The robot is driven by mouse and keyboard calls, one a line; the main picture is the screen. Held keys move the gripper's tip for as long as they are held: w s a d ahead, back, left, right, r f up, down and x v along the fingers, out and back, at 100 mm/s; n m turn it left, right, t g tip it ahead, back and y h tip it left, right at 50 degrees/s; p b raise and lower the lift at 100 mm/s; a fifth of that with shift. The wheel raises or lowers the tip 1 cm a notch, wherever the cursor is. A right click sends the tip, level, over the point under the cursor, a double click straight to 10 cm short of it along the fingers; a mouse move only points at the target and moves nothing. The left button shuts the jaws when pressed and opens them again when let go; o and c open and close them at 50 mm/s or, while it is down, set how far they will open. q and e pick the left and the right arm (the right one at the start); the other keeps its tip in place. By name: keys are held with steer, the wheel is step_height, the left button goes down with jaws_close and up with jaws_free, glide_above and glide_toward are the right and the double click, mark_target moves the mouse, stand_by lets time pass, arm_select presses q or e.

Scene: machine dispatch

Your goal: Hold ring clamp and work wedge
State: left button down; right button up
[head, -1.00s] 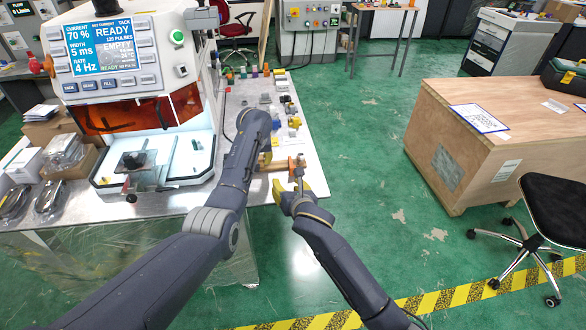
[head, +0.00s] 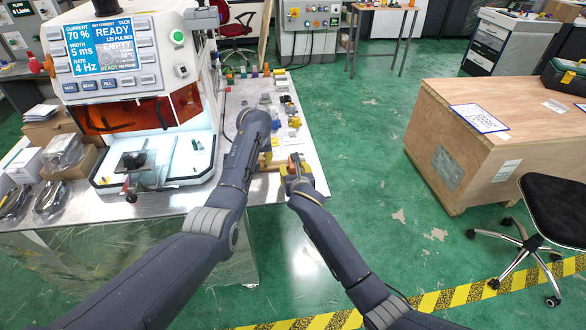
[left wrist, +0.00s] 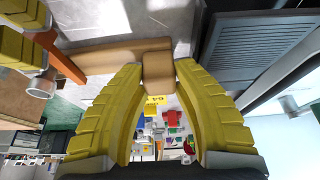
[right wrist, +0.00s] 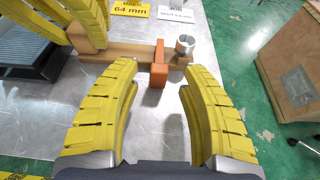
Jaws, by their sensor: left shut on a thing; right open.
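The ring clamp (right wrist: 115,52) is a tan wooden bar, held level over the metal bench; it also shows in the left wrist view (left wrist: 105,58). My left gripper (left wrist: 158,80) is shut on one end of it. The orange wedge (right wrist: 158,72) crosses the bar near its other end. A silver ring (right wrist: 186,44) is at that end; I cannot tell how firmly it sits. My right gripper (right wrist: 159,72) is open, its fingertips on either side of the wedge's near end with gaps. In the head view the left arm partly hides the clamp.
The welding machine (head: 130,60) with a lit screen stands left on the bench. Several small coloured parts (head: 290,110) lie along the bench's back right. A label reading 64 mm (right wrist: 130,10) lies behind the clamp. A wooden crate (head: 480,140) stands right, across open floor.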

steer(key=shift+x, duration=1.15)
steer(key=shift+c, duration=0.3)
